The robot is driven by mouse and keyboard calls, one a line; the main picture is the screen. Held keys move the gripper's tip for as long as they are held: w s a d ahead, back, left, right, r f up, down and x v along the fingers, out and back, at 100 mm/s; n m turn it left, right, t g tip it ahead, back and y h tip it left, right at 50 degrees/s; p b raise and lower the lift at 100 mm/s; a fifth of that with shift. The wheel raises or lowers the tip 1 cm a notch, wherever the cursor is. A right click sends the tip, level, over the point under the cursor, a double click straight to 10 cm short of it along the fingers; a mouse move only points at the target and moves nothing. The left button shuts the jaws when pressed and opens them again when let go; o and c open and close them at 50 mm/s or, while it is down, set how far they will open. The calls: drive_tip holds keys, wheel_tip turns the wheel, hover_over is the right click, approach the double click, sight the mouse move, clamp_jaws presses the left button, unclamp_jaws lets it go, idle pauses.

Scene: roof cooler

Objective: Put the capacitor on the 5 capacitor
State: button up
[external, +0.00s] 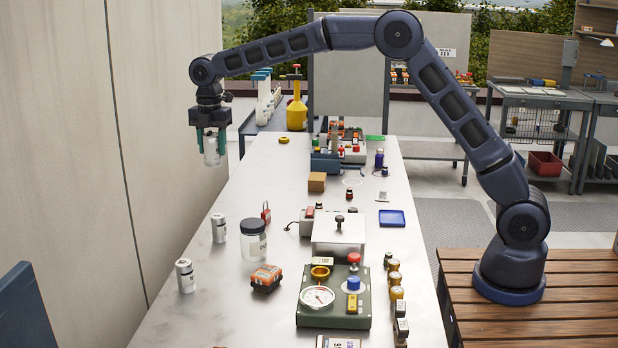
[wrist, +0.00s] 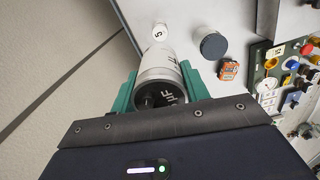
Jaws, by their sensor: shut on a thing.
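My gripper (external: 210,152) has green fingers shut on a silver-white capacitor (external: 212,151), held upright in the air over the left side of the table, beyond the standing capacitors. In the wrist view the held capacitor (wrist: 160,72) sits between the fingers (wrist: 160,88), its dark end with white lettering toward the camera. A white capacitor with a 5 on its top (wrist: 159,31) stands apart beyond it. Its place beside the jar appears to match the farther standing capacitor (external: 219,228). Another silver capacitor (external: 186,275) stands nearer the front left. The held one may hide it in the wrist view.
A dark-lidded jar (external: 253,240) and a red padlock (external: 266,212) stand right of the farther capacitor. An orange block (external: 265,278) and a green gauge panel (external: 333,317) lie nearer. A wall (external: 60,130) runs along the left.

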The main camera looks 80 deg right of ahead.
wheel_tip(320, 180, down, 16)
drive_tip(key=shift+r, duration=0.1)
idle(0.5)
drive_tip(key=o, duration=1.1)
